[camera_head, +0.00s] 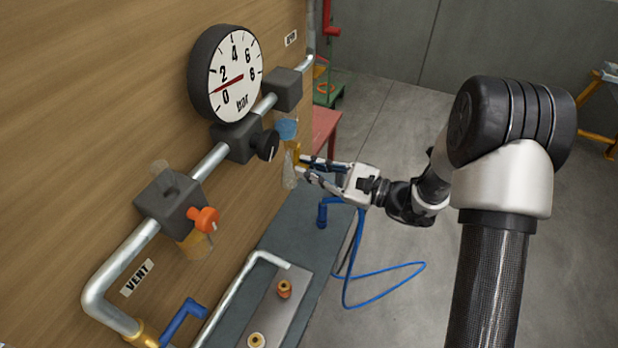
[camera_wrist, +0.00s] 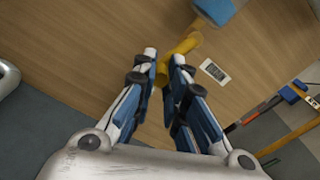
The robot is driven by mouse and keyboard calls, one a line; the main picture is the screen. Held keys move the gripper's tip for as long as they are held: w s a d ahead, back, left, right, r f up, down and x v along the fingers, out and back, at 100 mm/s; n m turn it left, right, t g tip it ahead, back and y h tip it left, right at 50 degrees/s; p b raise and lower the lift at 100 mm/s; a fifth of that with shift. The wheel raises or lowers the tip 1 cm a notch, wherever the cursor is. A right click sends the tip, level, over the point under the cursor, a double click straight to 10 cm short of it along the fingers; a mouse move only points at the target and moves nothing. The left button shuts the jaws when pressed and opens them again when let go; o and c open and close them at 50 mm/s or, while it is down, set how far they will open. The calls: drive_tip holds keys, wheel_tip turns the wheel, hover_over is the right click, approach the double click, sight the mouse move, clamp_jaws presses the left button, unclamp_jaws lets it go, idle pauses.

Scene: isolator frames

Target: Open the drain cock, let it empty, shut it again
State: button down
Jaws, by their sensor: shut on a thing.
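A yellow cock (camera_head: 297,152) sits below a blue part (camera_head: 286,129) on the pipe line along the wooden panel. A clear, pale piece (camera_head: 289,170) hangs beside it. My gripper (camera_head: 303,165) reaches in from the right with its fingertips at the yellow cock. In the wrist view, the yellow cock (camera_wrist: 181,47) runs down between my fingertips, and my gripper (camera_wrist: 165,66) is shut on its lower end. The blue part (camera_wrist: 216,10) shows above it. Whether the cock is turned open, and whether anything flows, I cannot tell.
A round gauge (camera_head: 228,75) has its red needle between 0 and 2. An orange knob (camera_head: 204,220), a black knob (camera_head: 265,146) and a blue lever (camera_head: 182,322) stick out from the pipework. A blue hose (camera_head: 348,290) loops beside the grey bench (camera_head: 290,238).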

drive_tip(key=shift+w+d+n+b, duration=0.1)
drive_tip(key=shift+w+n+b, duration=0.3)
drive_tip(key=shift+n+b, duration=0.4)
drive_tip(key=c, duration=1.8)
unclamp_jaws()
drive_tip(key=shift+o, duration=1.2)
drive_tip(key=shift+d, duration=0.45)
drive_tip(key=v, duration=1.1)
drive_tip(key=shift+s, duration=0.15)
